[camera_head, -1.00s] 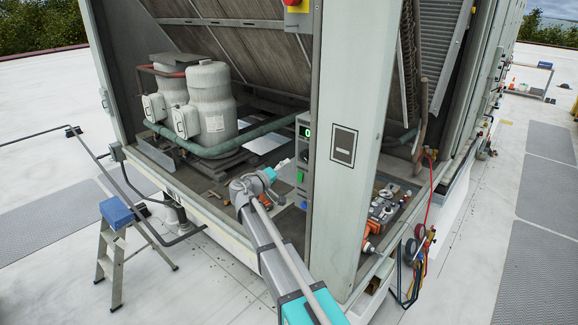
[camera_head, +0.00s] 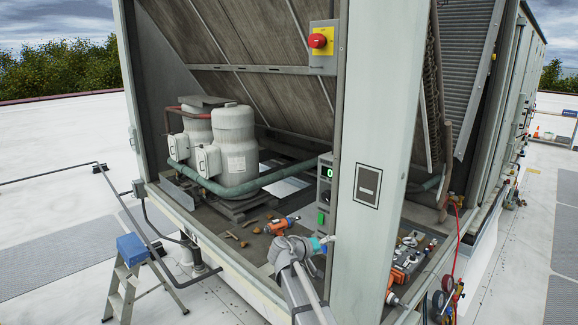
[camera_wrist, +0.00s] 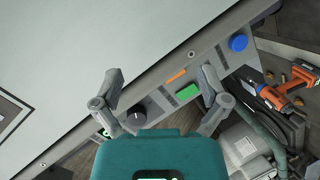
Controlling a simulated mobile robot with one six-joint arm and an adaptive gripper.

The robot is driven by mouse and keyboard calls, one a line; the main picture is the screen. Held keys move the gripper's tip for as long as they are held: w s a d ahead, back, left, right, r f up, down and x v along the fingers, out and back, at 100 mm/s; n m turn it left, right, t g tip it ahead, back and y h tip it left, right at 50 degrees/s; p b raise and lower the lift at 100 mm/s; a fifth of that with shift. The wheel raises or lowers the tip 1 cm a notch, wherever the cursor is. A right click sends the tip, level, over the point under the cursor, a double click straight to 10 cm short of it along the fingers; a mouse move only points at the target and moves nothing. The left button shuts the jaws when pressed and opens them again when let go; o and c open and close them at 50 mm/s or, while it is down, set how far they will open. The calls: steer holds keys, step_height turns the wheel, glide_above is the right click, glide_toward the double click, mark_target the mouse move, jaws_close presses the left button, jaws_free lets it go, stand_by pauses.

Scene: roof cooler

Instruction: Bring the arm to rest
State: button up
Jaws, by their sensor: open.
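My arm comes up from the bottom of the head view, and my gripper (camera_head: 328,240) is just below the control panel (camera_head: 325,185) on the corner post. In the wrist view my gripper (camera_wrist: 160,85) has its two grey fingers spread wide, with nothing between them but the view of the panel. The panel shows a black knob (camera_wrist: 137,113), a green button (camera_wrist: 187,93) and a blue button (camera_wrist: 238,43) there. I cannot tell whether a finger touches the panel. The fingertips are hard to make out in the head view.
The pale corner post (camera_head: 378,130) stands close right of my gripper. An orange drill (camera_head: 282,226) lies on the unit's floor behind my wrist. Compressors (camera_head: 234,145) stand further back. A red and yellow switch (camera_head: 321,42) is above. A stepladder (camera_head: 128,275) stands left on open roof.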

steer(key=s+d+f+m+g+y+b, duration=0.1)
steer(key=s+d+f+g+y+b, duration=0.2)
steer(key=s+f, duration=0.4)
steer(key=s+d+f+g+y+b, duration=0.15)
steer(key=s+d+f+b, duration=0.3)
steer(key=f, duration=0.55)
steer(key=s+a+f+g+y+b, duration=0.2)
steer(key=s+f+g+y+b, duration=0.2)
steer(key=s+f, duration=0.9)
steer(key=s+y+b, duration=0.3)
steer(key=b, duration=0.2)
steer(key=shift+a+f, duration=0.4)
steer(key=c, duration=0.4)
steer(key=shift+c, duration=0.6)
steer(key=shift+d, duration=0.2)
